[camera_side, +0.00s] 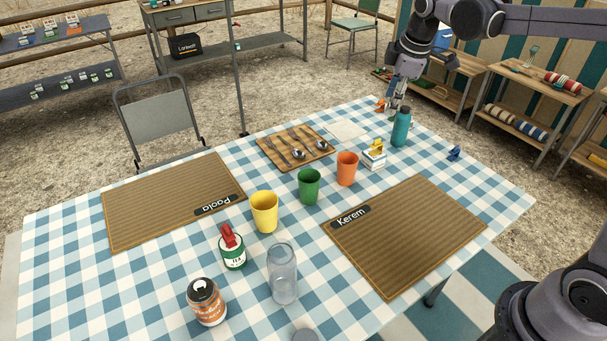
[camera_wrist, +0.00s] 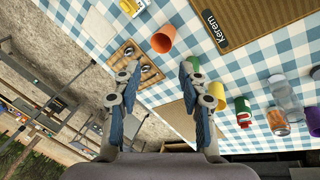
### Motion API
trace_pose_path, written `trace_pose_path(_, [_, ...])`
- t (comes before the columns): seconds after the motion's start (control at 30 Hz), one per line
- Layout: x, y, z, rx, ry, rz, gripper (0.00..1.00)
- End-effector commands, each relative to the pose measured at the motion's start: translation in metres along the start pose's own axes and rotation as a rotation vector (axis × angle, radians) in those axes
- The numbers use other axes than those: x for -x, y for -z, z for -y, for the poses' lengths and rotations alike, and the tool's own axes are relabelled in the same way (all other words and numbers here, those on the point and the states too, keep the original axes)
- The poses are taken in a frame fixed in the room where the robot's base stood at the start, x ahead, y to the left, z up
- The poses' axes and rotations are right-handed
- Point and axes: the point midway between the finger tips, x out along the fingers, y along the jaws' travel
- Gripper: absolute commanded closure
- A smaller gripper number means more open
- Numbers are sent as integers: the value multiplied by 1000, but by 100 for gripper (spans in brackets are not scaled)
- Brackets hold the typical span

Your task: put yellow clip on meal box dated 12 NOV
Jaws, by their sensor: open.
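The yellow clip (camera_side: 376,146) shows on top of a small white box (camera_side: 373,160) behind the orange cup in the side view. I cannot tell whether it is clamped on or only resting there. The box may be a meal box, but its label is too small to read a date. A white box (camera_wrist: 131,7) is cut by the top edge of the wrist view. My gripper (camera_side: 396,100) hangs over the far right corner of the table, behind the teal bottle. In the wrist view my gripper (camera_wrist: 160,72) has its fingers wide apart with nothing between them.
The teal bottle (camera_side: 401,128) stands close to my gripper. An orange clip (camera_side: 380,105) is beside it, and a blue clip (camera_side: 453,153) lies to the right. Cups, including the orange cup (camera_side: 347,169), stand mid-table. A cutlery board (camera_side: 268,151) lies behind. The right placemat (camera_side: 420,240) is clear.

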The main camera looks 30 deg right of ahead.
Motion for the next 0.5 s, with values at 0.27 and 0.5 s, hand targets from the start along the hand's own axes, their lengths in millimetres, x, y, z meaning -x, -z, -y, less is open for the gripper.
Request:
trace_pose_path(0.27, [30,-23,76,-307,-55,-111,58])
trace_pose_path(0.5, [32,-48,140,-578,-69,-221,58])
